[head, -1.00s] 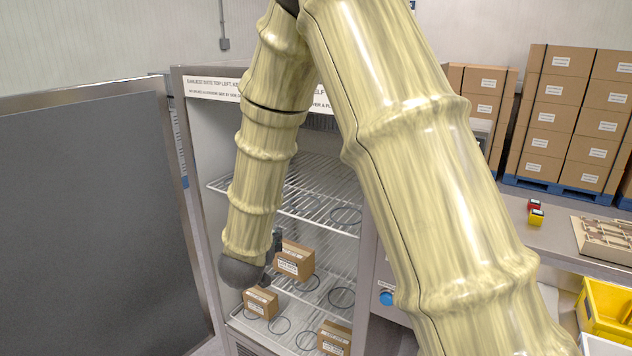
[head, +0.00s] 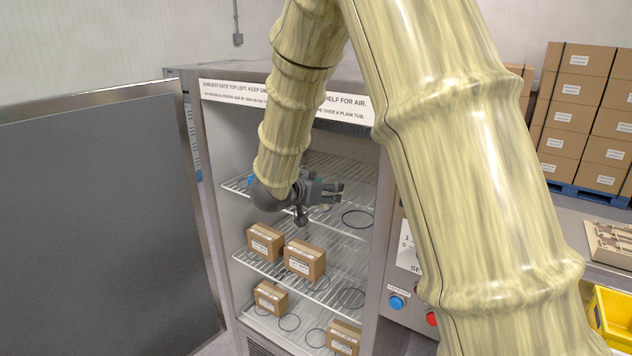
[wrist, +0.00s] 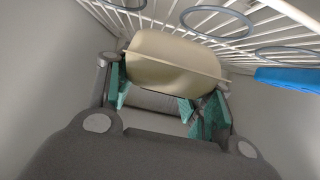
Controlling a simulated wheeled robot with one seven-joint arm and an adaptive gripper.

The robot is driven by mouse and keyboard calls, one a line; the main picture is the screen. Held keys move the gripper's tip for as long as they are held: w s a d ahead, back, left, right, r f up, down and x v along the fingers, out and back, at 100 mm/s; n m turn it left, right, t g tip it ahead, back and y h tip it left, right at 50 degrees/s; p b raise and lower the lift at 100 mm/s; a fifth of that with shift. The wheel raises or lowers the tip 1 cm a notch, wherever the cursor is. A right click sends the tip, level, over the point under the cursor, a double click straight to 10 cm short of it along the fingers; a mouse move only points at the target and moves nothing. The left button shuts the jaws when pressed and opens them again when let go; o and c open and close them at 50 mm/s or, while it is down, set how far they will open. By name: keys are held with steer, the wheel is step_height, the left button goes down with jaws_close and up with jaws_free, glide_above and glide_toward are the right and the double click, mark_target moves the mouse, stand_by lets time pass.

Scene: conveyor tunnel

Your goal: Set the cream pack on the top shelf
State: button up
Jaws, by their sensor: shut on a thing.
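The cream pack (wrist: 175,60) is a pale rounded tub with a flat rim, seen in the wrist view. My gripper (wrist: 165,100) is shut on it, with green finger pads at its sides. In the head view my gripper (head: 328,192) is inside the open cabinet, close to the top shelf (head: 238,184); the pack cannot be made out there. The wire shelf also shows in the wrist view (wrist: 160,17), near the pack; I cannot tell whether they touch. Ring outlines mark the shelf, one of them (head: 357,219) to the right of my gripper.
A blue item (wrist: 290,78) is at the right in the wrist view. Brown boxes (head: 304,260) stand on the middle shelf, others (head: 271,297) on the shelf below. The open door (head: 100,220) is at left, a button panel (head: 410,290) at right.

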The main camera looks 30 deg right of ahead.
steer(key=w+d+p, duration=0.1)
steer(key=w, duration=0.2)
steer(key=w+d+p, duration=0.1)
steer(key=w+p, duration=0.1)
steer(key=w, duration=0.2)
steer(key=w+d+f+p, duration=0.1)
steer(key=w, duration=0.2)
steer(key=shift+w+d, duration=0.3)
steer(key=shift+w, duration=0.1)
steer(key=shift+w+d+p, duration=0.1)
steer(key=shift+w+p, duration=0.2)
steer(key=shift+p, duration=0.2)
steer(key=f+p, duration=0.2)
steer(key=f, duration=0.1)
steer(key=shift+w, duration=0.2)
steer(key=shift+s+f, duration=0.1)
steer(key=shift+f, duration=0.2)
steer(key=shift+f, duration=0.15)
steer(key=o, duration=1.3)
